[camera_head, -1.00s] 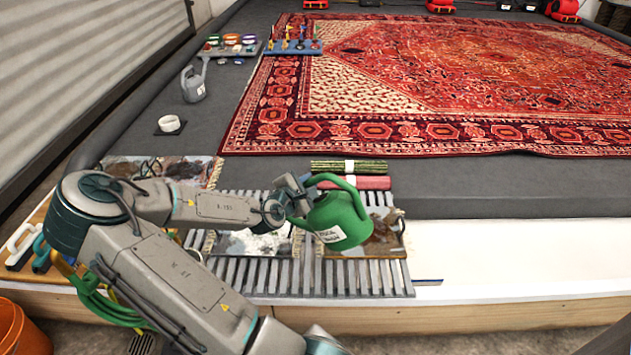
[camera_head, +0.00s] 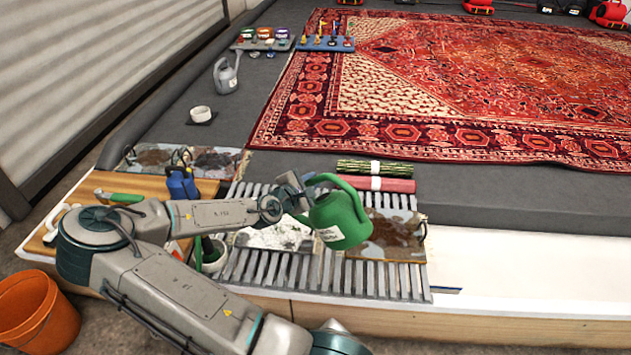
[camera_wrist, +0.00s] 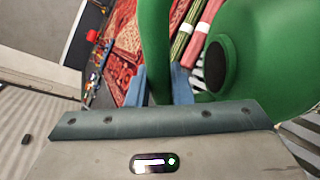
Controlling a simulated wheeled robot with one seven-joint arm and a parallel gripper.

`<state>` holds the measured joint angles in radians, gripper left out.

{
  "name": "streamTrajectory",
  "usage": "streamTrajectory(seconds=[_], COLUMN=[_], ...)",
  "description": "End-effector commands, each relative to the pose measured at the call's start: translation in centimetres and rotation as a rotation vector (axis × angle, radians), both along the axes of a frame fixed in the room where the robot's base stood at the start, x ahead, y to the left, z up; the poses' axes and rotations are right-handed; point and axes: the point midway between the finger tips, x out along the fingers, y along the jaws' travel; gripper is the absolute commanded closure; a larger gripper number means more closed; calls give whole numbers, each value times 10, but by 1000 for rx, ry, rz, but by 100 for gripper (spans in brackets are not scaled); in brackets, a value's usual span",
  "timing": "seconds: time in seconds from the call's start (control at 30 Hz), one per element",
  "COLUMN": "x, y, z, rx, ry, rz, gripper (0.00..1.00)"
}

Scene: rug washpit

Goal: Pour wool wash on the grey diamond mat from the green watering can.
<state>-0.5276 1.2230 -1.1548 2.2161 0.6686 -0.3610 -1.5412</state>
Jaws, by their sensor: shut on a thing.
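The green watering can (camera_head: 340,222) with a white label hangs over the slatted rack, roughly upright, its body to the right of my gripper (camera_head: 300,196). My gripper is shut on its handle; the wrist view shows the blue fingers (camera_wrist: 163,86) at the green handle (camera_wrist: 156,45) and the can's dark round opening (camera_wrist: 216,66). Under and beside the can lie a white-and-grey mat (camera_head: 272,236) and a brown-and-grey mat (camera_head: 395,238), both partly hidden. Another grey-brown mat (camera_head: 215,160) lies farther left. I cannot make out which bears the grey diamond.
The slatted rack (camera_head: 370,278) has a bare white ledge (camera_head: 500,255) to its right. Rolled green (camera_head: 375,167) and red (camera_head: 385,184) mats lie behind it. A blue can (camera_head: 182,184) stands on a wooden board at left.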

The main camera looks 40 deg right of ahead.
Motion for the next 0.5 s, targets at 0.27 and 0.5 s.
streamTrajectory(seconds=[0.27, 0.5], x=[2, 1], y=[1, 0], z=[2, 3], rx=[-3, 5], ry=[-1, -32], rz=[2, 1], gripper=[100, 100])
